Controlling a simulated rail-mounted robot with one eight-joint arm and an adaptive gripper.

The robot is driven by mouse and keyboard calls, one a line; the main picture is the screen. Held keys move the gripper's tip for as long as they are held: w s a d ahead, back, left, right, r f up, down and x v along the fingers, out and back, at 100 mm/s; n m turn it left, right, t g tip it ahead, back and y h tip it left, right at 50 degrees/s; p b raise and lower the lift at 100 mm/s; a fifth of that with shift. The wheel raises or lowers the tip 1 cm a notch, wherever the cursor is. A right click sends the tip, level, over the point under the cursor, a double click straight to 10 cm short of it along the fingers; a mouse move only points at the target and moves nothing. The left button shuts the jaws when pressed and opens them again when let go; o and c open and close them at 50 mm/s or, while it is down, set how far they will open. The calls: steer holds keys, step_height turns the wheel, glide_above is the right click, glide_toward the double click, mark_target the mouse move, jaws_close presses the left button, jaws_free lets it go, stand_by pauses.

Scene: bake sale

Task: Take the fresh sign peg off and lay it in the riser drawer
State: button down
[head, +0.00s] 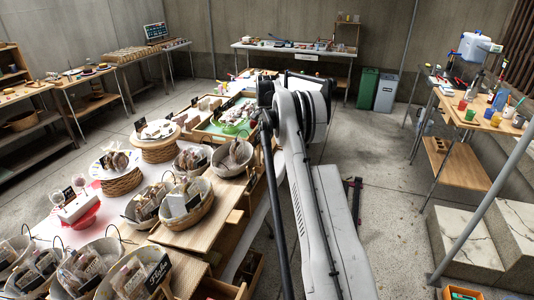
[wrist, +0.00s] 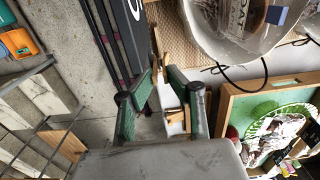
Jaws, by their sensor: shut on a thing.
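My gripper (wrist: 158,83) shows in the wrist view with its two green fingers drawn in close around a small tan wooden piece (wrist: 158,66). This looks like the peg, though little of it shows. I cannot make out a sign held with it. In the head view my own arm hides the gripper. An open wooden drawer (head: 249,271) shows at the bottom middle of the head view, beside the display table. A dark lettered sign (head: 158,273) stands on a basket at the front; I cannot read its word surely.
Baskets of wrapped goods (head: 184,205) crowd the display table left of my arm. A wooden tray with a green plate (head: 232,126) lies further back. A side table with paints (head: 487,114) stands at right. The floor (head: 390,190) between is mostly clear.

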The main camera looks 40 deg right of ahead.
step_height(320, 180, up, 3)
steer(key=shift+r+p, duration=0.1)
steer(key=shift+p, duration=0.35)
steer(key=c, duration=2.5)
jaws_free()
steer(key=o, duration=0.6)
